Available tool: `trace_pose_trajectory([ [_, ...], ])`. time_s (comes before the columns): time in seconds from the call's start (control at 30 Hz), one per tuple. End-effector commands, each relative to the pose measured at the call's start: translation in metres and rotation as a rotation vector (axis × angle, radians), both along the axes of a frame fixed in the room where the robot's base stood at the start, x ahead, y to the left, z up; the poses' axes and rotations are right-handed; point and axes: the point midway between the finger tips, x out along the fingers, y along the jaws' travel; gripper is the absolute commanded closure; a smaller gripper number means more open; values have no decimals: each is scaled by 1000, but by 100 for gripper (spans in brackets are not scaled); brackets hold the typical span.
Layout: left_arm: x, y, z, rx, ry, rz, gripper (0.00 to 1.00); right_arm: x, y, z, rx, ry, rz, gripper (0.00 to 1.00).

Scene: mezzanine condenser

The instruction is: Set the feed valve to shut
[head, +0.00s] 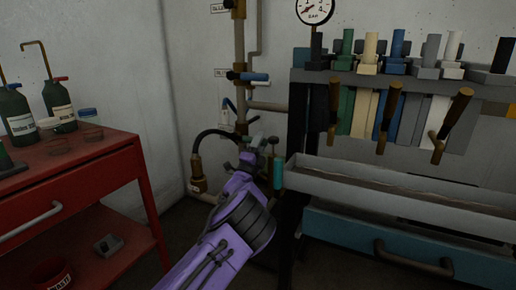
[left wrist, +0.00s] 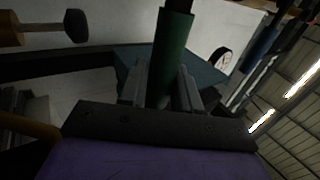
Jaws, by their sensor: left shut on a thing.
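Pipework with valves runs up the back wall. A valve with a blue lever handle (head: 248,77) sits beside a small label (head: 221,72) that is too small to read. Another valve (head: 228,4) is at the top edge. A teal handle (head: 278,172) hangs upright lower down, beside my left gripper (head: 260,146). In the left wrist view a dark green cylindrical handle (left wrist: 172,55) stands between the fingers of my left gripper (left wrist: 163,85), which is shut on it. It may be the teal handle; I cannot tell which valve is the feed valve. My right gripper is not in view.
A red cart (head: 70,180) with bottles (head: 60,105) stands at the left. At the right are a rack of coloured tools (head: 400,78), a long grey tray (head: 390,190) and a teal drawer (head: 380,240). A gauge (head: 316,9) is above.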

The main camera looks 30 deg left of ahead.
Motion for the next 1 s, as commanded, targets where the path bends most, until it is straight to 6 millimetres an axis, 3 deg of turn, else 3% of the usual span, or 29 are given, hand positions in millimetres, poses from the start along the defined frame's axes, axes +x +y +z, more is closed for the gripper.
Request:
trace_pose_trajectory([
  [0.53, 0, 0, -5, 25, 8, 3, 100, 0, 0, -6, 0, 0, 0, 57],
  [0.57, 0, 0, -5, 25, 9, 3, 65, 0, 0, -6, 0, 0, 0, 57],
  [0.6, 0, 0, -5, 25, 9, 3, 52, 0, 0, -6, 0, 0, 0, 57],
  [1.0, -6, -3, -10, 24, 8, -1, 49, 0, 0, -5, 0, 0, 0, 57],
])
